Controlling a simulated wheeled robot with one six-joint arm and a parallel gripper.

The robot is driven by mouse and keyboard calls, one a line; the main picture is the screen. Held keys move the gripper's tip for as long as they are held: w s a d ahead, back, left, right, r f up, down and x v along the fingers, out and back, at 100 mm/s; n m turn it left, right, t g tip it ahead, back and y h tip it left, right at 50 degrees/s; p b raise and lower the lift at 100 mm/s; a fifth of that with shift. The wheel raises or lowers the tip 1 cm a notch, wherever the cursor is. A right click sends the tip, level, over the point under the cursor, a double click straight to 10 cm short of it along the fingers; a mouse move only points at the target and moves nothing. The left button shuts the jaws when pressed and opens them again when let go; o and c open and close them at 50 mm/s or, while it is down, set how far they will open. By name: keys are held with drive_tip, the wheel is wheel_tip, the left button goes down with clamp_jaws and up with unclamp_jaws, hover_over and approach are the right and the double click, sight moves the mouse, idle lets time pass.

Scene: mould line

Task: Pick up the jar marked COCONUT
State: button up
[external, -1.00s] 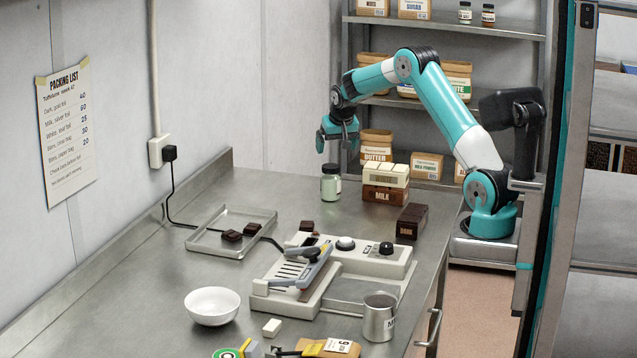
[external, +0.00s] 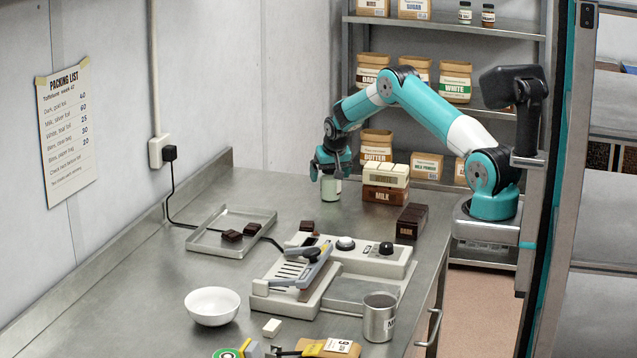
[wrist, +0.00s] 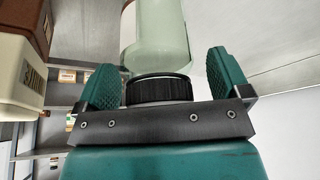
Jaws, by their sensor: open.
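A jar (external: 331,188) of pale green glass stands at the far end of the steel bench, its upper part hidden by my gripper in the external view. In the wrist view the jar (wrist: 160,45) has a black ribbed lid (wrist: 159,89) and the edge of a label; no marking can be read. My gripper (external: 332,175) is over the jar. In the wrist view the open fingers of my gripper (wrist: 163,82) stand on either side of the lid, with a gap on each side.
MILK (external: 384,195) and white blocks (external: 387,175) are stacked close to the right of the jar. A dark block (external: 411,221) lies nearer. A tray (external: 203,247) and a machine (external: 335,270) are on the bench. Bare bench lies left of the jar.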

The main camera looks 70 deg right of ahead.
drive_tip(key=shift+r, duration=0.1)
drive_tip(key=c, duration=1.2)
drive_tip(key=shift+o, duration=0.2)
